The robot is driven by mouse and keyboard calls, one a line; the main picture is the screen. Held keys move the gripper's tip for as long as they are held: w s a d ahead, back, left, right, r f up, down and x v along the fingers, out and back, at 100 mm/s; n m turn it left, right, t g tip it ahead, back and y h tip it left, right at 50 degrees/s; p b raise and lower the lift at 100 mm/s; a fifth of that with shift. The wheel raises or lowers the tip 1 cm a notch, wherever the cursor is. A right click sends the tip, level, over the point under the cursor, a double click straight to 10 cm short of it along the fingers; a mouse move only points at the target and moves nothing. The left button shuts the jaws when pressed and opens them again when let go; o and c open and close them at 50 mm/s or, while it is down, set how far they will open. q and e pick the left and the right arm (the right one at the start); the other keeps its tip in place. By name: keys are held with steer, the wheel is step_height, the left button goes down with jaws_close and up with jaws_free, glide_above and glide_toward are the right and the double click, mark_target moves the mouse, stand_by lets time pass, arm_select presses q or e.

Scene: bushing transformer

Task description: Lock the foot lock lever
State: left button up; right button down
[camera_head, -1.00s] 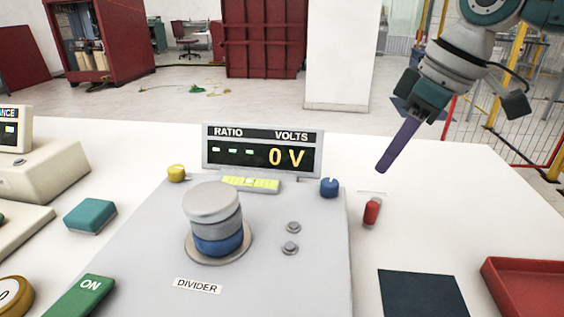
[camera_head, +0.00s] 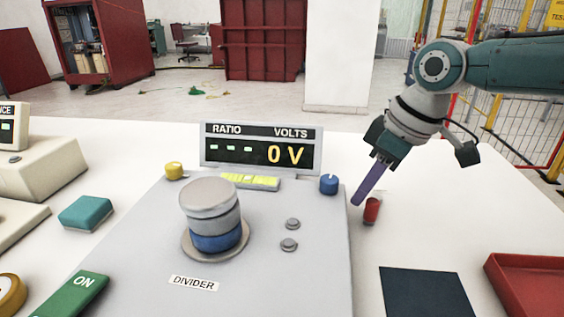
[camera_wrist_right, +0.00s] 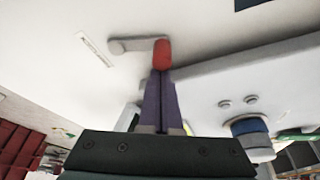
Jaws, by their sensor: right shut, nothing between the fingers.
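The foot lock lever, with a red handle (camera_head: 371,211), is on the white table just right of the grey divider panel. In the right wrist view its red handle (camera_wrist_right: 162,53) sits at the end of a short grey arm (camera_wrist_right: 138,46). My right gripper (camera_head: 357,203) is shut and empty, its purple fingers pointing down between the panel edge and the handle. In the right wrist view the fingertips (camera_wrist_right: 160,73) line up with the handle's end; I cannot tell whether they touch. My left gripper is not in view.
The divider panel (camera_head: 280,288) carries a large round knob (camera_head: 211,214), a blue knob (camera_head: 328,184) and grey buttons. The display (camera_head: 262,150) reads 0 V. A dark mat (camera_head: 428,292) and a red tray (camera_head: 525,285) lie at the front right. The table right of the lever is clear.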

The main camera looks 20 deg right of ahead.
steer(key=shift+s+d+n+y, duration=0.2)
steer(key=shift+s+n+y, duration=0.15)
steer(key=shift+n, duration=0.35)
steer(key=n+b, duration=0.1)
steer(key=s+d+n+g+b, duration=0.1)
steer(key=n, duration=0.1)
steer(key=shift+s+f+y, duration=0.1)
steer(key=shift+s+y, duration=0.05)
steer(key=shift+y, duration=0.1)
steer(key=shift+s+d+n, duration=0.25)
steer(key=shift+n, duration=0.25)
steer(key=shift+s+d, duration=0.25)
steer(key=shift+d, duration=0.25)
